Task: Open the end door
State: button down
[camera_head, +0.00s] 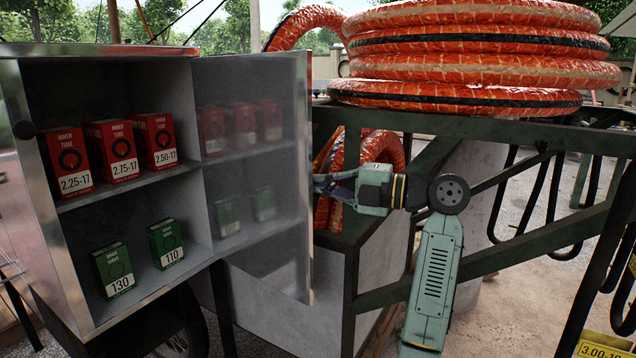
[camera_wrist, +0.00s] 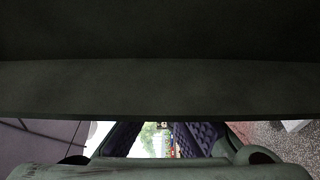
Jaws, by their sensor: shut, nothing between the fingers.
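The cabinet (camera_head: 95,52) on the left has its front open, showing its shelves. A grey, shiny metal door panel (camera_head: 255,150) stands swung out at the cabinet's right side, with faint reflections of the boxes on its face. My gripper (camera_head: 322,184) is just to the right of the panel's free edge, pointing left, with its fingers shut and empty. Whether the fingertips touch the panel cannot be told. In the wrist view, parts of my fingers show low in the picture, below a wide dark surface that hides most of the view.
Red boxes (camera_head: 122,150) stand on the upper shelf and green boxes (camera_head: 165,244) on the lower one. A dark green metal frame (camera_head: 490,135) stands close around my arm. Orange wrapped tyres (camera_head: 475,70) are stacked on it. A yellow label (camera_head: 600,345) is at lower right.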

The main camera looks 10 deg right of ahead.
jog(key=shift+a+f, duration=0.1)
jog(key=shift+a, duration=0.25)
